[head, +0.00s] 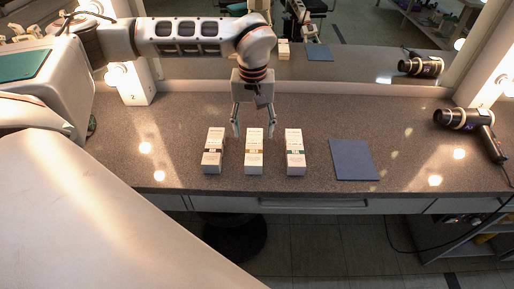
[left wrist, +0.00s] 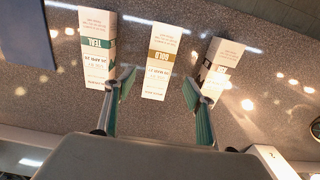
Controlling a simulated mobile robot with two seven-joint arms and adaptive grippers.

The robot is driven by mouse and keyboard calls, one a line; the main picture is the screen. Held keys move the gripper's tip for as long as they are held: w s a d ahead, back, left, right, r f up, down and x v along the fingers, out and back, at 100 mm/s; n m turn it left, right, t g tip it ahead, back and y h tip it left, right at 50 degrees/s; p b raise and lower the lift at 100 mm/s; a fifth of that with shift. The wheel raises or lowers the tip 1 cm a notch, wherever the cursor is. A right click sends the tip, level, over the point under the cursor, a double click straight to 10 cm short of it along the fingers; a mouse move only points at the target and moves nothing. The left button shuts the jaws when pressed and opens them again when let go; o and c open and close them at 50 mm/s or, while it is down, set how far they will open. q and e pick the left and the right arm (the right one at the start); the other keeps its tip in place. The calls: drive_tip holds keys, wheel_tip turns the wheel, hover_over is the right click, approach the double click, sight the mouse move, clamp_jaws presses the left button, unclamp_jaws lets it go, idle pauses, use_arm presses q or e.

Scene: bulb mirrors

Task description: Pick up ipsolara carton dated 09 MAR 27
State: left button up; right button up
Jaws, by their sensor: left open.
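The left carton (head: 213,150) has a dark brownish band, the middle carton (head: 254,152) a gold band, the right carton (head: 294,152) a teal band. In the left wrist view the order is reversed: teal carton (left wrist: 97,50), gold carton (left wrist: 160,62), brown-banded carton (left wrist: 220,62). The small date print is too blurred to read surely. My left gripper (head: 254,128) is open and empty, pointing down at the gold carton's far end; its fingers (left wrist: 158,90) show either side of that carton. My right gripper is not in view.
A blue-grey mat (head: 354,160) lies right of the cartons. A black hair dryer (head: 468,121) lies farther right, its cord over the counter's edge. A mirror (head: 350,62) rises along the back. The counter (head: 330,115) behind the cartons is clear.

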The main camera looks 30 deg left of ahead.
sight(254, 146)
use_arm(q)
wheel_tip(254, 146, down, 7)
drive_tip(key=shift+s+d+f, duration=0.1)
drive_tip(key=shift+d+f, duration=0.05)
drive_tip(key=c, duration=1.2)
